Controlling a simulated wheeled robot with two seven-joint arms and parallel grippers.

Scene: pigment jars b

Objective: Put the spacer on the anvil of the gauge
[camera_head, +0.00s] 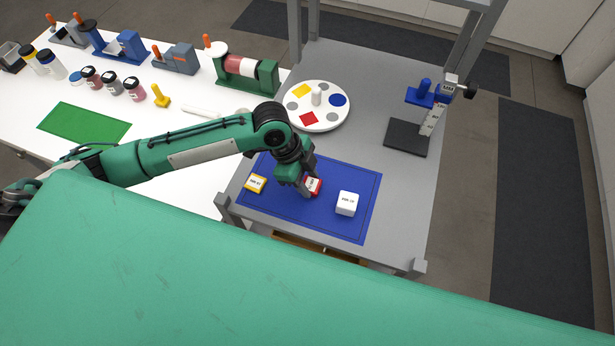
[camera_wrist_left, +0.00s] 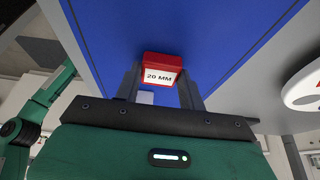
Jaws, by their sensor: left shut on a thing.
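My left gripper (camera_head: 305,190) is shut on a red block with a white label (camera_head: 313,185), over the blue mat. In the left wrist view the red block (camera_wrist_left: 162,68) sits between the two fingers (camera_wrist_left: 160,92), its label reading "20 MM". I cannot tell whether it touches the mat. A yellow-edged labelled block (camera_head: 256,183) lies left of the gripper and a white labelled block (camera_head: 347,203) stands right of it. My right gripper is out of view.
The blue mat (camera_head: 365,215) lies on a grey table (camera_head: 385,75). A round white board with coloured shapes (camera_head: 320,121) is behind the gripper. Jars and stands fill the white table (camera_head: 180,138) at left. The grey surface between mat and gauge is clear.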

